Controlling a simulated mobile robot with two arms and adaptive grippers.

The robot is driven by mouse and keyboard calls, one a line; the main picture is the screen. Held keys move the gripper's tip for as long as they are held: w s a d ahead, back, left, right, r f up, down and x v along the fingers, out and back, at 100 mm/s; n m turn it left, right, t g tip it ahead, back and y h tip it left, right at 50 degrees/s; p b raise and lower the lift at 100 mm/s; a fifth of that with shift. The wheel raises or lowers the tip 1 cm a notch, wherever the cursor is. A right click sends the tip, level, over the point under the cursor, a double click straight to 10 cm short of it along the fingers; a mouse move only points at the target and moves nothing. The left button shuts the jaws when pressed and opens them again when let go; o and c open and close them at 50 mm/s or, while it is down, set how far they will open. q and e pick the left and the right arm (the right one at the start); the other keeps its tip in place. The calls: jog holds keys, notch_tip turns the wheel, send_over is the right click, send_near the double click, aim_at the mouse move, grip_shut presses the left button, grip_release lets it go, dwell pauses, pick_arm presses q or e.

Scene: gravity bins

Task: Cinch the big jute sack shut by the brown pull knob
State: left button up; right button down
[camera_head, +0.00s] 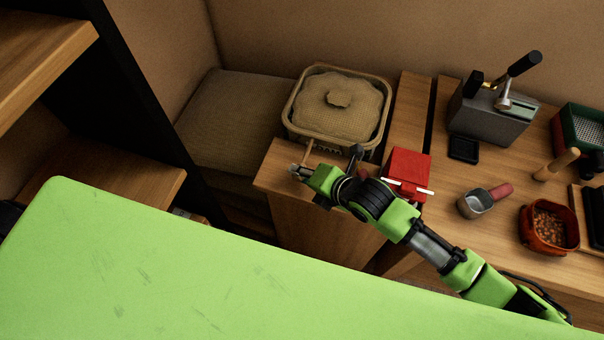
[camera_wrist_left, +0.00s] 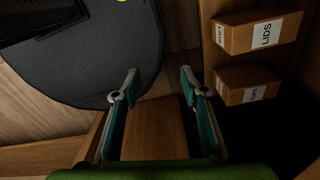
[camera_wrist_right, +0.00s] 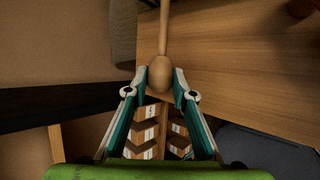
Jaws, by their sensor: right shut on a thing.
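The big jute sack (camera_head: 352,118) sits in a tan square-rimmed bin on the wooden counter in the head view. Its woven top is drawn over, with a small darker tuft or opening in the middle. My right gripper (camera_head: 296,172) is at the counter's front edge, just in front of the bin. In the right wrist view, my right gripper (camera_wrist_right: 160,80) is shut on the brown pull knob (camera_wrist_right: 160,70), whose thin cord or rod (camera_wrist_right: 164,28) runs away upward. My left gripper (camera_wrist_left: 159,76) is open and empty in the left wrist view and is outside the head view.
A red box (camera_head: 406,172) stands close behind my right forearm. A grey machine with a lever (camera_head: 490,112), a metal scoop (camera_head: 476,204) and a red bowl of brown bits (camera_head: 548,226) stand to the right.

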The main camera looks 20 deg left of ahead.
jog(key=shift+w+d+f, duration=0.1)
jog(key=shift+w, duration=0.05)
jog(key=c, duration=1.7)
grip_release()
pick_arm(q)
jog(key=w, duration=0.4)
jog(key=shift+d+t, duration=0.25)
jog(key=shift+t, duration=0.05)
pick_arm(e)
jog(key=v, duration=1.2)
pick_arm(q)
jog(key=shift+d, duration=0.1)
